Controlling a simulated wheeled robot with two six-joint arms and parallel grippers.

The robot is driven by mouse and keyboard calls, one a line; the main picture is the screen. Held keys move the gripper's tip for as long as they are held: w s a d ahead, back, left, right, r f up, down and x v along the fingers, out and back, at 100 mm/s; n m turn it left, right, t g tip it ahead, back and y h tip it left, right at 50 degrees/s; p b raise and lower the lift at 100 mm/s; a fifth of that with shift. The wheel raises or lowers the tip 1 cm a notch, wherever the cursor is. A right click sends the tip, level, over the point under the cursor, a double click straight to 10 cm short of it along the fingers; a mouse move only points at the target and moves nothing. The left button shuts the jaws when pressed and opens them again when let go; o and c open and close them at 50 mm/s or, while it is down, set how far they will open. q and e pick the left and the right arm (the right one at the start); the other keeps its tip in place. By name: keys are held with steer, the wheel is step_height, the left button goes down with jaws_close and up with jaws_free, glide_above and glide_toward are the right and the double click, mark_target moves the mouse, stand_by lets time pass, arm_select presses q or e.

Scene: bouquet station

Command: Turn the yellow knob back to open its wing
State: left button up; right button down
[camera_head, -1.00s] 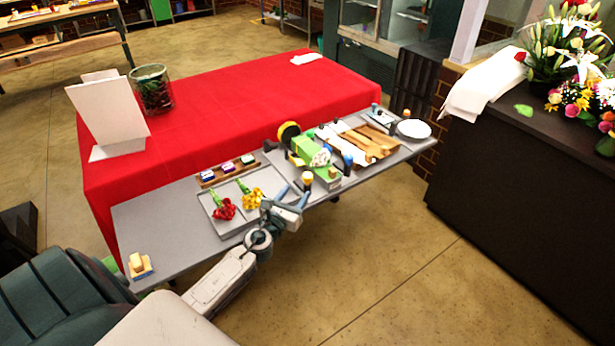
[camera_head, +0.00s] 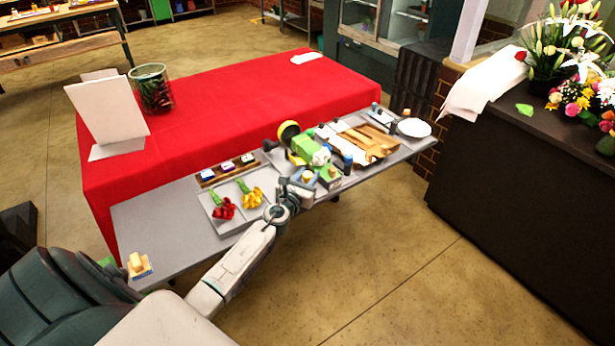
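A second, orange-tan knob (camera_head: 333,171) on a blue base is just to the right of the gripper. The gripper partly hides the device's near end and any wing there. My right gripper is not in view.
A tray (camera_head: 232,226) with red and yellow flowers lies left of the gripper, and a wooden rack (camera_head: 205,184) behind it. Wrapping sheets (camera_head: 340,130) and a white plate (camera_head: 414,127) are to the right.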

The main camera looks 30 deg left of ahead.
arm_select(q)
steer(key=c, duration=0.5)
steer(key=shift+o, duration=0.2)
steer(key=shift+d+r+n+y+p, duration=0.1)
steer(key=shift+r+n+y+p, duration=0.05)
steer(key=shift+n+y+p, duration=0.7)
steer(key=shift+n+g+y, duration=0.7)
steer(key=shift+n+y, duration=0.05)
steer(key=shift+y, duration=0.8)
steer(key=o, duration=0.9)
steer(key=shift+o, duration=0.2)
steer(key=shift+s+f, duration=0.15)
steer(key=shift+f, duration=0.05)
steer(key=b+v, duration=0.1)
steer(key=v, duration=0.9)
steer(key=shift+s, duration=0.3)
